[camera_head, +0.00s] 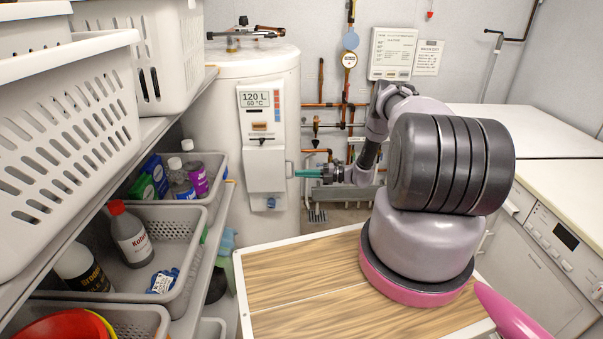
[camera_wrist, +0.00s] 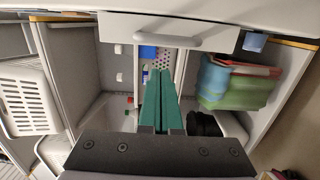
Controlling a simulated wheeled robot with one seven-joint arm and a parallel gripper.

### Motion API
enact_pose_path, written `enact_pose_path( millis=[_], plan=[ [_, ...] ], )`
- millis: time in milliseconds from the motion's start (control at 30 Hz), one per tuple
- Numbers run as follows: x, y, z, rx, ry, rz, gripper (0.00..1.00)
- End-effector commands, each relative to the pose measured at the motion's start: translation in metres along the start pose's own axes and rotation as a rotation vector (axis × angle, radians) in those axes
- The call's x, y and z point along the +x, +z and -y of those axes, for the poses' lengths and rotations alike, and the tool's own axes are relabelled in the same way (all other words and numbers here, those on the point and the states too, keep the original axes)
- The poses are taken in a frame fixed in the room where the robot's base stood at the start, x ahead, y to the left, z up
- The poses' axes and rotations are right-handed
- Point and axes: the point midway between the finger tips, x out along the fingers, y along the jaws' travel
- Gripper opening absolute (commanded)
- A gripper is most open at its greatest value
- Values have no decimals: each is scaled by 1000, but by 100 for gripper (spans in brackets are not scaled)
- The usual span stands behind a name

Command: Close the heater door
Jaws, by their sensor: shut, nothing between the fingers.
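The heater (camera_head: 243,95) is a tall white tank at the back, with a control panel reading 120 L, 60 °C. Its small white door (camera_head: 265,170) is below that panel, with a handle (camera_head: 289,168) on its right side. I cannot tell exactly how far the door stands open. My gripper (camera_head: 297,173) is shut and empty, its green fingers pointing left at the handle side, very close to it. In the wrist view, the door (camera_wrist: 120,28) and its handle (camera_wrist: 168,40) lie just beyond my fingertips (camera_wrist: 160,74); contact is not clear.
Shelves with white baskets (camera_head: 70,105) and a grey bin (camera_head: 185,232) of bottles stand on the left. A wooden-topped surface (camera_head: 300,278) lies in front. Copper pipes (camera_head: 335,105) run along the back wall. White counters and a machine (camera_head: 548,250) are on the right.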

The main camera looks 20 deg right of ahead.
Motion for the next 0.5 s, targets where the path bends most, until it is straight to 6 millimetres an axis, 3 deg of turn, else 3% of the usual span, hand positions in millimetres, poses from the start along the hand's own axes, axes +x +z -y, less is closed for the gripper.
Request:
enact_pose_path(
  millis=[500],
  plan=[
    [-70,50,3,3,0,-5,0]
  ],
)
